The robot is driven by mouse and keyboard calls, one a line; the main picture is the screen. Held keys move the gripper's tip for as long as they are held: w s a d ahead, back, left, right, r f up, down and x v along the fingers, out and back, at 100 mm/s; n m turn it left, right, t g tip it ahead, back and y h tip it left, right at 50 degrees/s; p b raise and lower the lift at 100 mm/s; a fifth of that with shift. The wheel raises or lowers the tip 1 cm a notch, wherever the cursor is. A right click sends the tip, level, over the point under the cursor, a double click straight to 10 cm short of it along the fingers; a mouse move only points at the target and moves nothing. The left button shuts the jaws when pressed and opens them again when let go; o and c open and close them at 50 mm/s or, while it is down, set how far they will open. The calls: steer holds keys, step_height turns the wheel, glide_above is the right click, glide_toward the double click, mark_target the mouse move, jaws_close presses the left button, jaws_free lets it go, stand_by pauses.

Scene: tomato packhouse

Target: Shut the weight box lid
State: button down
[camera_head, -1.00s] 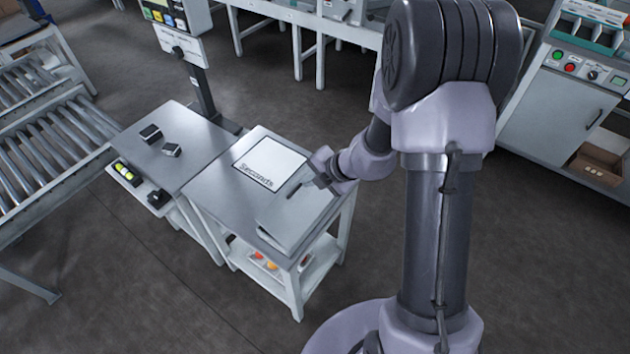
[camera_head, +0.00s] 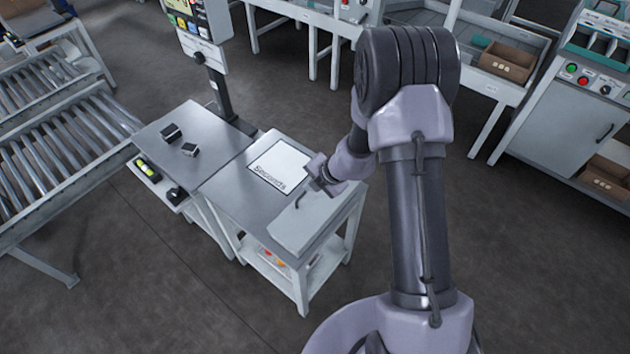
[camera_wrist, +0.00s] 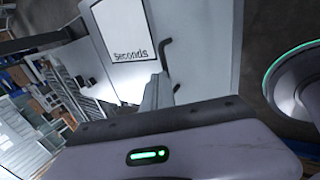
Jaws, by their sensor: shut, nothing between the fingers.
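The weight box appears to be the low light-grey box (camera_head: 318,226) at the right end of the grey table. Its flat top lies about level with the table; I cannot tell whether the lid is fully down. A dark bent handle (camera_head: 299,199) shows near it, and a dark bent bar (camera_wrist: 167,58) shows in the wrist view. My gripper (camera_head: 316,180) is just above the box top, at its far side, shut and empty. In the wrist view its fingers (camera_wrist: 156,92) point toward the light-grey surface. Contact cannot be made out.
A white "Seconds" sheet (camera_head: 279,165) lies left of the box. A side bench (camera_head: 205,140) holds two small dark-topped items, with a scale post (camera_head: 215,85) behind. Roller conveyors (camera_head: 60,150) stand at far left. A lower shelf (camera_head: 265,262) is below. Floor in front is clear.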

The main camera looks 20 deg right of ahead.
steer(key=shift+w+a+f, duration=0.35)
steer(key=shift+f, duration=0.2)
stand_by(0.4)
